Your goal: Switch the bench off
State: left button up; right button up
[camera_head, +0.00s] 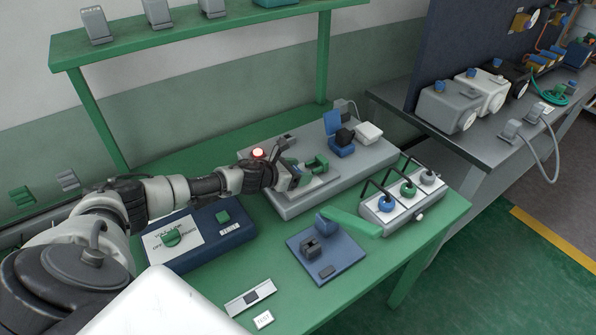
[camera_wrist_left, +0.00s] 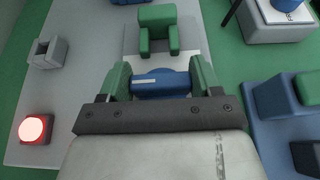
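My left gripper (camera_head: 294,172) is over the grey bench unit (camera_head: 285,209). In the left wrist view, its green fingers (camera_wrist_left: 161,82) lie against both ends of a blue rounded part with a white mark (camera_wrist_left: 145,80); the gripper looks shut on it. Whether this part rests on something is hidden. A lamp on the unit (camera_head: 258,152) glows red; it also shows in the left wrist view (camera_wrist_left: 33,128). A blue control box (camera_head: 225,238) with a green knob (camera_head: 172,238) and a green button (camera_head: 222,216) sits left. A small switch plate (camera_head: 238,302) lies at the front. My right gripper is not in view.
A green block (camera_head: 318,162) stands just beyond the gripper. A box with blue, green and grey knobs (camera_head: 410,203) is to the right, and a blue plate with parts (camera_head: 338,267) is in front. A green shelf (camera_head: 210,30) stands behind. Some front table space is free.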

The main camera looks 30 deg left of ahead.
pick_arm(q)
jog(key=shift+c, duration=1.3)
